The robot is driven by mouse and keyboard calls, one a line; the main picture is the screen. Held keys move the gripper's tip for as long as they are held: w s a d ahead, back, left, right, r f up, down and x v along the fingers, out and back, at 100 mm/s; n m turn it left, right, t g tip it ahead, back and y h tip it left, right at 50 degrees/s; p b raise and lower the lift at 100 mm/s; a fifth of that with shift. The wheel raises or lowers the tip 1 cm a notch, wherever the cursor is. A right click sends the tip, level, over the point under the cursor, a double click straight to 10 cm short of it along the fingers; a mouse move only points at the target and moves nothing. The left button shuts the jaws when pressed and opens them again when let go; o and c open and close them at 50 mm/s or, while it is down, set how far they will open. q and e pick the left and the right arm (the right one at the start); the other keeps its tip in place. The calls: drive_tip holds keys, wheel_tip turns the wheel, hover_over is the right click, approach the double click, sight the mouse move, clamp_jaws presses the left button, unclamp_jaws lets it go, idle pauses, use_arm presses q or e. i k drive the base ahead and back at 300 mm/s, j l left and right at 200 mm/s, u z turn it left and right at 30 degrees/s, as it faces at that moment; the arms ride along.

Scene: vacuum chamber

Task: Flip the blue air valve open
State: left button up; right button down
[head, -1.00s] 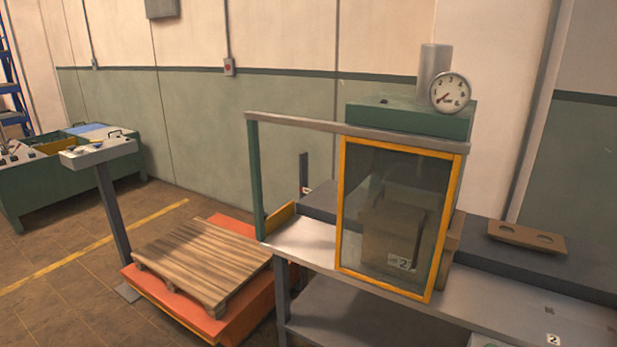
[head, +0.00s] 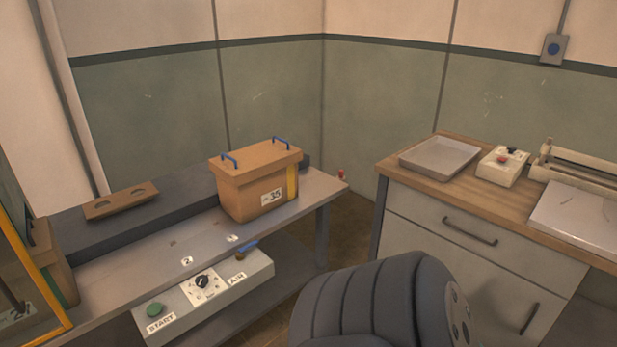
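The blue air valve (head: 248,246) is a small blue lever on a brass-coloured body. It sits at the back right end of the grey control box (head: 170,318), near the AIR label (head: 237,279). The box stands below the front edge of the bench. The lever lies at a slant, rising to the right; I cannot tell whether the valve is open or shut. Neither of my grippers is in view.
The control box also has a green START button (head: 155,310) and a black dial (head: 203,282). A brown box (head: 250,205) with blue handles stands on the bench (head: 150,252). A wooden-topped cabinet (head: 480,250) stands right. My dark arm link fills the lower middle.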

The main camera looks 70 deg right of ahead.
sight(240, 256)
drive_tip(key=z, duration=1.75)
